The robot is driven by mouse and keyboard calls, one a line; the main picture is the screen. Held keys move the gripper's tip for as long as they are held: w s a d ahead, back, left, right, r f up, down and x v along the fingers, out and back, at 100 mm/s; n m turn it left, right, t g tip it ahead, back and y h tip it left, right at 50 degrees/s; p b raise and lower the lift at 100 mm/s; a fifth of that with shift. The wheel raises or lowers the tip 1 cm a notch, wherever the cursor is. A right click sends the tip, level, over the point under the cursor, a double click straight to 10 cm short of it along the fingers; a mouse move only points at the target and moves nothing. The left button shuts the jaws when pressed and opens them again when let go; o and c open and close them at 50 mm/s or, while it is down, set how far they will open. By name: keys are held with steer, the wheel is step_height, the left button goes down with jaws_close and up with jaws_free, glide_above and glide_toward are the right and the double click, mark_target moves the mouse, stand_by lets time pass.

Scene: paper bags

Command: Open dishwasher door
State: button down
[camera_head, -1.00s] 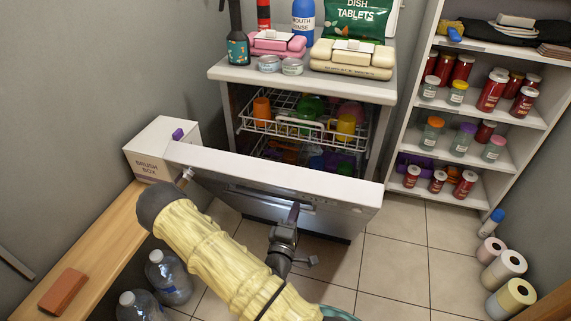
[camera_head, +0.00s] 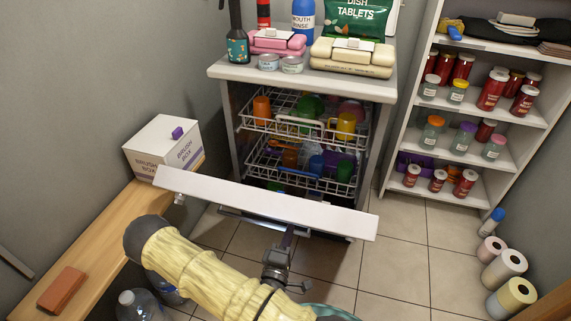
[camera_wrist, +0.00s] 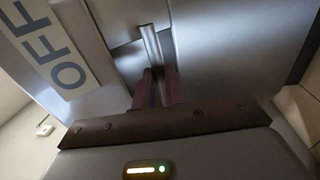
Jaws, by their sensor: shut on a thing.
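The dishwasher door (camera_head: 270,202) is tilted well down and outward, its top edge toward me, and the inside of the dishwasher shows behind it. My gripper (camera_head: 287,238) is at the front face of the door, partly hidden under its top edge. In the wrist view, the dark fingers of my gripper (camera_wrist: 157,90) are shut on the metal door handle (camera_wrist: 151,48). A white label reading "OFF" (camera_wrist: 58,52) shows on the door's steel front.
The upper rack (camera_head: 285,128) and lower rack (camera_head: 300,178) hold colourful cups. A brush box (camera_head: 160,150) stands on the wooden bench (camera_head: 95,240) close to the door's left end. Shelves with jars stand at right.

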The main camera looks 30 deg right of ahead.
steer(key=c, duration=1.5)
jaws_free()
steer(key=shift+w+d+f, duration=0.1)
steer(key=shift+f, duration=0.15)
steer(key=shift+c, duration=0.2)
steer(key=shift+o, duration=0.7)
steer(key=shift+r, duration=0.1)
steer(key=f+v, duration=0.2)
steer(key=v, duration=0.6)
